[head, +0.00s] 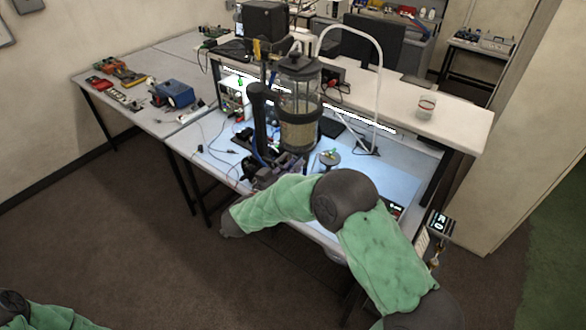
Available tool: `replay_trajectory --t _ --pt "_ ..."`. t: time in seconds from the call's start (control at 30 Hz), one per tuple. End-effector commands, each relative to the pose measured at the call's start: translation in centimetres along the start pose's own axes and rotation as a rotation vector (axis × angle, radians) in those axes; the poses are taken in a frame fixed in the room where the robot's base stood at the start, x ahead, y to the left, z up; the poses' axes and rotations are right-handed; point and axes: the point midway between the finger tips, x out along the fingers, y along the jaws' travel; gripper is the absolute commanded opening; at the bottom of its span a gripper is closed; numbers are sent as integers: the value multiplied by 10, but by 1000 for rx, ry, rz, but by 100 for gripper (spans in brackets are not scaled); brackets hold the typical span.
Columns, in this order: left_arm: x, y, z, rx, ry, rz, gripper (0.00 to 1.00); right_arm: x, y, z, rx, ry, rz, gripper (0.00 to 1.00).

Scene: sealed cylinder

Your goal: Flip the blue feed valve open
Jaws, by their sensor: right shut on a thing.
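A clear sealed cylinder (299,107) with a tan filling and a dark cap stands upright on the bench beside a black column (259,113). A small blue part (261,159), which looks like the feed valve's handle, shows low by the column's foot. My right gripper (272,172) is at that spot, low in front of the cylinder, and is shut on the blue part. The gripper's fingertips are small and dark here, and the valve's body and angle are mostly hidden. My left gripper is out of view; only part of my left arm shows at the bottom left corner.
The bench's lit work surface (217,155) has loose cables at the left. A small round stand (328,158) is right of the cylinder, near a white curved tube (378,80). A blue device (173,94) lies on the left table.

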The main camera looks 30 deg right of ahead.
Motion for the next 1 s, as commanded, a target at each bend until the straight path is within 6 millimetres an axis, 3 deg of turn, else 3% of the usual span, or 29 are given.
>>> replay_trajectory --t 0.3,0.57,0.6,0.7,1.0 --pt "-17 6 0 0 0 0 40 0 -6 -2 -189 0 0 0" --pt "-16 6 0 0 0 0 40 0 -6 0 -197 0 0 0" --pt "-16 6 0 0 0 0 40 0 -6 0 -197 1 0 26" --pt "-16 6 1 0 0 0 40 0 -6 0 -196 0 0 48" --pt "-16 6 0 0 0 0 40 0 -6 0 -195 0 0 48"
